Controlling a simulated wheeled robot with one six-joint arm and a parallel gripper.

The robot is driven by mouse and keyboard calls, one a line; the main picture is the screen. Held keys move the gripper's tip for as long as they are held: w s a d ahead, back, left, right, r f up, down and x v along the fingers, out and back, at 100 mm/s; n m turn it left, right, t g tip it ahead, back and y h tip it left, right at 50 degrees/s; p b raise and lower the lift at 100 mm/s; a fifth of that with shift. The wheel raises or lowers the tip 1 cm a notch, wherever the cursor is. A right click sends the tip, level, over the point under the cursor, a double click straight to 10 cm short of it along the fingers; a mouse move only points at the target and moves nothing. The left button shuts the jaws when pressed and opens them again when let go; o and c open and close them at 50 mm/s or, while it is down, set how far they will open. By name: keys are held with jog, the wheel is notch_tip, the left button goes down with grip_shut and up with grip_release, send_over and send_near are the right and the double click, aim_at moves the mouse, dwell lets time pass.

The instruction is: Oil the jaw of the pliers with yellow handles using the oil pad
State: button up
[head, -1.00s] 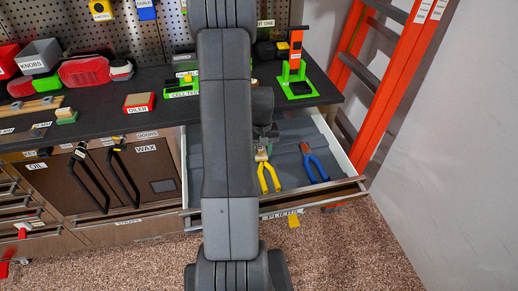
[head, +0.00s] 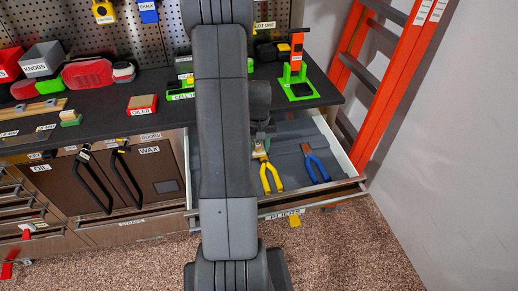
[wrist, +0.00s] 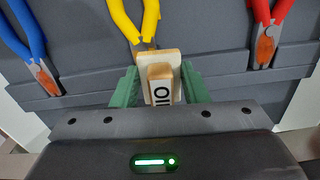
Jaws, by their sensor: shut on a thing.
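The pliers with yellow handles (head: 271,179) lie in the open drawer, with their handles toward the drawer front. In the wrist view the yellow handles (wrist: 125,22) come in from the top, and most of their jaw is hidden under the oil pad (wrist: 162,56). The pad is a pale wooden block with a partly visible "OI" label. My gripper (wrist: 160,88) is shut on the pad between its green fingers. The pad's far edge overlaps the jaw near the pivot. I cannot tell whether they touch.
Pliers with blue handles (head: 316,166) lie on the right in the drawer (head: 352,182) in the head view. Pliers with red handles (wrist: 268,28) show in the wrist view. The worktop (head: 220,103) overhangs the drawer's back. An orange ladder (head: 386,78) stands at right.

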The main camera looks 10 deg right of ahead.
notch_tip(320, 180, up, 2)
jog(key=shift+w+a+p, duration=0.1)
jog(key=shift+p, duration=0.35)
jog(key=shift+r+p, duration=0.9)
jog(key=shift+r, duration=0.6)
